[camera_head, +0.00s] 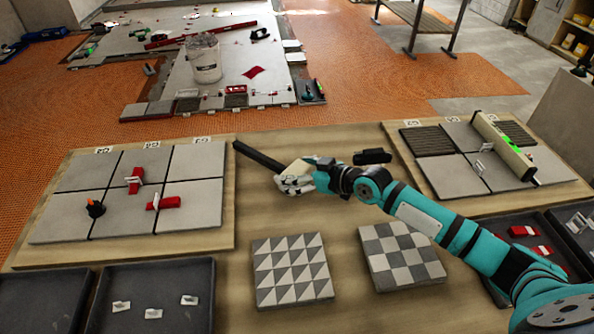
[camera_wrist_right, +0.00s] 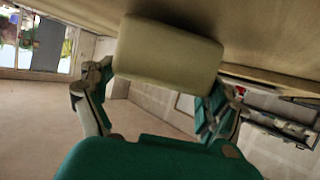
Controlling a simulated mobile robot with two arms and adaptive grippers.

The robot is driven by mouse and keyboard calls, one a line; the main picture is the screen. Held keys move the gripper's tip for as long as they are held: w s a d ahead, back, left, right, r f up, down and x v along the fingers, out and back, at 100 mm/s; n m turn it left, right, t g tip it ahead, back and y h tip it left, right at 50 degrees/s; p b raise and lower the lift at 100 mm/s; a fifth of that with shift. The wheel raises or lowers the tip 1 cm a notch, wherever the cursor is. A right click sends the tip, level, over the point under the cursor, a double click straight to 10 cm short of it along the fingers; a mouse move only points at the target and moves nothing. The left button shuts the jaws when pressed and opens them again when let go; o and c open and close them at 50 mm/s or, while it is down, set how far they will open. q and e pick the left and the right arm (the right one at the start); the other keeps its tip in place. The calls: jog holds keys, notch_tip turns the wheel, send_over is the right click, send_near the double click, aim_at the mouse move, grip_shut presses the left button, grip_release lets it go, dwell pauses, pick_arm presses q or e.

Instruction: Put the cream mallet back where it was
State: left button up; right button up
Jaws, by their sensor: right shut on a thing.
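My right gripper (camera_head: 292,181) is shut on the cream mallet (camera_head: 299,168), over the middle of the worktable. The mallet's dark handle (camera_head: 258,157) points away to the upper left. In the right wrist view the cream head (camera_wrist_right: 168,52) sits between the two fingers of my right gripper (camera_wrist_right: 160,85). I cannot tell whether the mallet touches the table. My left gripper is not in view.
A tile panel (camera_head: 120,250) with red wedges lies left. Another panel (camera_head: 436,192) with a long level (camera_head: 503,148) lies right. A small black object (camera_head: 372,156) lies behind my right arm. Two patterned tiles (camera_head: 292,270) (camera_head: 402,256) lie in front. Dark trays (camera_head: 205,300) line the near edge.

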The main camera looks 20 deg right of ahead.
jog(key=shift+f, duration=0.1)
jog(key=o, duration=1.4)
jog(key=shift+c, duration=0.2)
jog(key=shift+f, duration=0.2)
jog(key=v, duration=1)
jog(key=shift+s+d+r, duration=0.1)
jog(key=shift+s+r, duration=0.05)
jog(key=shift+s, duration=0.15)
jog(key=shift+s+d+r, duration=0.35)
jog(key=shift+s+r, duration=0.05)
jog(key=shift+s, duration=0.1)
